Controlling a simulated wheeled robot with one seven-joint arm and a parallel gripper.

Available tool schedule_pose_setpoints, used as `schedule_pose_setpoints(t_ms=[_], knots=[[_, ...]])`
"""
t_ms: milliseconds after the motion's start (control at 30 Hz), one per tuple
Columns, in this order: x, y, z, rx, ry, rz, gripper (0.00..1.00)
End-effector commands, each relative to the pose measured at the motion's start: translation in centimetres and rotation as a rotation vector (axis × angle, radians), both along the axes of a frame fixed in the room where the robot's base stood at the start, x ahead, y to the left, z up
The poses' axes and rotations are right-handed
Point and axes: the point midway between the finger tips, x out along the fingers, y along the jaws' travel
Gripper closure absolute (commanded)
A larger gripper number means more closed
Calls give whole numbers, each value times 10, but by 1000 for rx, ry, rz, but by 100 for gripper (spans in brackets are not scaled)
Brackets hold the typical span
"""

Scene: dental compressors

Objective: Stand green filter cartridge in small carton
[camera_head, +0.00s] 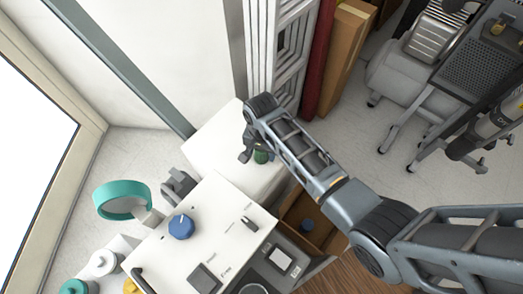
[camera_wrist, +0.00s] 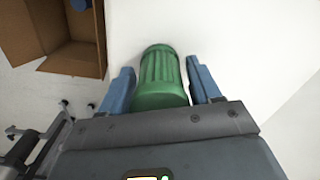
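The green filter cartridge (camera_wrist: 160,78) is a ribbed cylinder between the two blue-grey fingers of my gripper (camera_wrist: 161,88) in the wrist view. Narrow gaps seem to show beside it near the fingertips, so my gripper looks open around it. Its lower part is hidden by my gripper's body. In the head view the cartridge (camera_head: 261,156) shows small beside my gripper (camera_head: 250,156), over the white surface. The small brown carton (camera_head: 288,229) is open, below and right of it in the head view, partly behind my arm. It also shows at the upper left of the wrist view (camera_wrist: 30,44).
A blue object lies inside the carton (camera_head: 307,225). A white machine panel with a blue knob (camera_head: 181,227) stands left of the carton. A teal ring (camera_head: 118,200) is farther left. The white surface (camera_head: 212,150) around my gripper is mostly clear.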

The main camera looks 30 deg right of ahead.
Motion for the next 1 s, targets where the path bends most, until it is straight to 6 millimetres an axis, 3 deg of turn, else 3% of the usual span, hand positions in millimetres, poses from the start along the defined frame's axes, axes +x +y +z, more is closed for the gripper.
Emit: schedule_pose_setpoints(t_ms=[67, 500, 767, 1000], knots=[[0, 0, 0, 0, 0, 0, 45], [0, 0, 0, 0, 0, 0, 86], [0, 0, 4, 0, 0, 0, 86], [1, 0, 33, 0, -2, 0, 86]])
